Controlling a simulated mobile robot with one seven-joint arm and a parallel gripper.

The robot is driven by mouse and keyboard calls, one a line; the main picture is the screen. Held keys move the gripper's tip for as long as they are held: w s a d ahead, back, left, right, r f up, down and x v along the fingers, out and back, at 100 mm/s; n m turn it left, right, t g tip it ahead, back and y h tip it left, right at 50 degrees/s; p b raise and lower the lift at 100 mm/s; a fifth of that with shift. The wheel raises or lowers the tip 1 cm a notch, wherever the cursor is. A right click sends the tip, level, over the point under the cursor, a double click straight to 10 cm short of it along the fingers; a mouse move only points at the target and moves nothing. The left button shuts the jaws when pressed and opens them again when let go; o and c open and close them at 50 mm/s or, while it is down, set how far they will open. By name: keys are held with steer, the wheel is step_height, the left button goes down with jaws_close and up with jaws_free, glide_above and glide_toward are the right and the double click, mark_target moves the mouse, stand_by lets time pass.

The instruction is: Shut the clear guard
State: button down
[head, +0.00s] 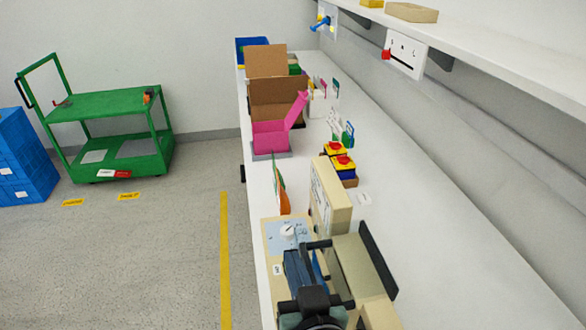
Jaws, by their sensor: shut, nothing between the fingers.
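A rotary switch with a white round knob (288,231) sits on a pale blue plate (272,239) near the front of the bench. I cannot clearly make out the clear guard or tell its angle; it may be too transparent or partly hidden. My gripper (305,262) is at the bottom of the view, just in front of the switch plate. It is shut and holds nothing. My dark arm parts cover the area below the plate. I cannot tell whether the gripper touches anything.
A beige upright panel (331,197) and a beige box (364,264) with dark edges stand close on the right. An orange-and-green upright piece (281,189) is behind the switch. Beyond are a pink open box (271,136) and cardboard boxes (277,97). The bench (440,235) is clear at right.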

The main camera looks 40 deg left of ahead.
steer(key=shift+s+a+f, duration=0.1)
steer(key=shift+f, duration=0.35)
steer(key=shift+b, duration=0.3)
steer(key=shift+r+p, duration=0.6)
step_height(320, 180, up, 4)
steer(key=p, duration=0.3)
steer(key=shift+f, duration=0.15)
steer(key=v, duration=0.3)
steer(key=b+v, duration=0.1)
steer(key=v, duration=0.1)
steer(key=f+b+v, duration=0.1)
steer(key=v, duration=0.2)
steer(key=shift+s+d+r, duration=0.1)
steer(key=shift+s+d, duration=0.2)
steer(key=shift+d, duration=0.05)
steer(key=shift+s+d+r, duration=0.2)
steer(key=shift+s+d, duration=0.15)
steer(key=shift+d, duration=0.05)
